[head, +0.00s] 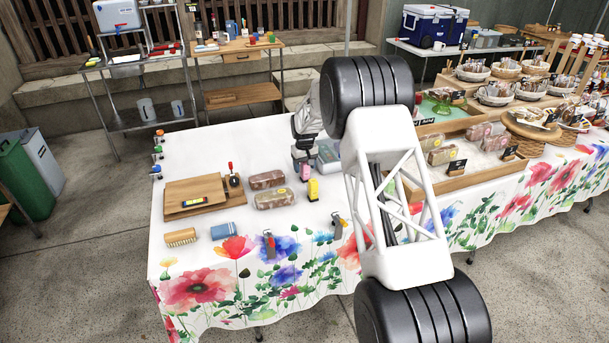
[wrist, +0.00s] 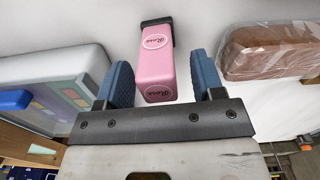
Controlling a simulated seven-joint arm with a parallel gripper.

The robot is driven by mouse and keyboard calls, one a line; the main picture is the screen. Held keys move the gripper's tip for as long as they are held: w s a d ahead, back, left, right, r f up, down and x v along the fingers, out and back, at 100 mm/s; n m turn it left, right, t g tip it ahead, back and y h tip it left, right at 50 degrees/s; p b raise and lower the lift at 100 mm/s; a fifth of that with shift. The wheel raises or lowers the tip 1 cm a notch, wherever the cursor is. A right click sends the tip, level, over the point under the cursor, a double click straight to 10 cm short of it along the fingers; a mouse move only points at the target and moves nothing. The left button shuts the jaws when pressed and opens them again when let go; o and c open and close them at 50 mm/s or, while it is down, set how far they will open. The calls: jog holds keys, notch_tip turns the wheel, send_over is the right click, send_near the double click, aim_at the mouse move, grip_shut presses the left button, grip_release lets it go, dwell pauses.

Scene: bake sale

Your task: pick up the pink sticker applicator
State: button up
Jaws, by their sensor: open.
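The pink sticker applicator (wrist: 155,62) is a pink block with a dark end and round "Rose" labels. In the wrist view it lies between the two blue fingers of my gripper (wrist: 163,72), with visible gaps on both sides. The fingers are open and hold nothing. In the head view the pink applicator (head: 304,172) stands on the table just below my gripper (head: 302,156), partly covered by it. A yellow applicator (head: 313,190) stands close in front of it. The wrist view does not show whether the fingers reach fully around the pink block.
A wrapped loaf (wrist: 270,50) is beside my right-hand finger in the wrist view. A pale lidded box (wrist: 60,80) is on the other side, also seen in the head view (head: 329,158). Wrapped loaves (head: 270,199) and a wooden board (head: 184,203) lie left on the table.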

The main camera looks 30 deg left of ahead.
jog(key=shift+f, duration=0.6)
jog(key=c, duration=1.1)
jog(key=shift+o, duration=0.2)
jog(key=shift+r, duration=5.05)
